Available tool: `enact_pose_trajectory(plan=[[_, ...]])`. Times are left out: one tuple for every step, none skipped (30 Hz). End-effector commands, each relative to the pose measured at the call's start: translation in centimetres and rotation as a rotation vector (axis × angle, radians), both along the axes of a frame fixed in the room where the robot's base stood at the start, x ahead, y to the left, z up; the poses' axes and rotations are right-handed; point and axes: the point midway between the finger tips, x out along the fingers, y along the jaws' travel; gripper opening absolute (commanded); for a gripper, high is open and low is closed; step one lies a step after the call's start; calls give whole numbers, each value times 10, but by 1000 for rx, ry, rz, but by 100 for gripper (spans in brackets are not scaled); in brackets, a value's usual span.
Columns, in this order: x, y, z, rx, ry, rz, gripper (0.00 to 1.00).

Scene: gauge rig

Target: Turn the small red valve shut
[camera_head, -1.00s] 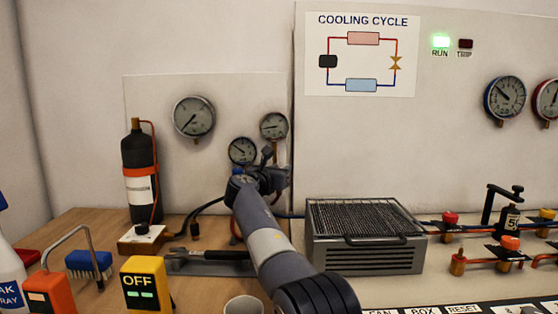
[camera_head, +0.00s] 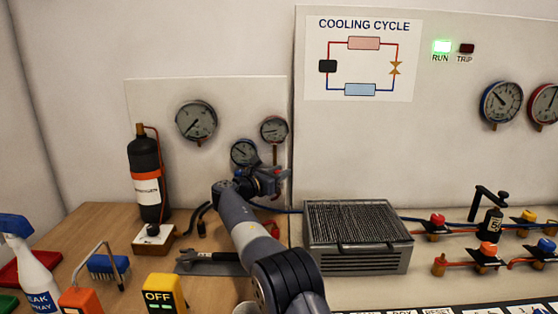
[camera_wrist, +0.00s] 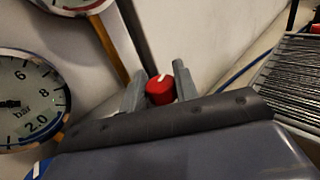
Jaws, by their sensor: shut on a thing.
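The small red valve is a round red knob with a pale mark on top, seen in the wrist view (camera_wrist: 160,90). It sits between the two grey fingers of my gripper (camera_wrist: 157,88), which is shut on it. In the head view my gripper (camera_head: 270,180) is in front of the back panel, just below the two small gauges. Only a little red shows there, and my arm hides most of the valve. How far the knob is turned cannot be told.
A small gauge (camera_head: 243,153) and another (camera_head: 274,130) hang close above my gripper. The finned grey box (camera_head: 358,262) stands to its right. A black bottle (camera_head: 147,180) stands at the left. A wrench-like tool (camera_head: 208,258) lies on the bench below my arm.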

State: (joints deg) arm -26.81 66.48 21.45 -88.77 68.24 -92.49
Motion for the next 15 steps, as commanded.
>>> enact_pose_trajectory(plan=[[1,2,13,-2,-6,-6,6],[1,2,14,-2,-7,-13,6],[1,2,14,-2,-7,-22,6],[1,2,14,-2,-8,-29,6],[1,2,14,-2,-9,-36,6],[2,2,14,-3,-8,-44,6],[2,2,14,-3,-9,-50,6],[1,2,14,-3,-10,-56,6],[1,2,14,-3,-10,-64,6],[1,2,14,-2,-11,-69,6],[1,2,14,-3,-11,-73,6],[1,2,13,-4,-11,-79,6],[1,2,13,-4,-11,-84,6],[1,2,13,-3,-12,-88,6],[1,2,13,-3,-13,-93,6]])
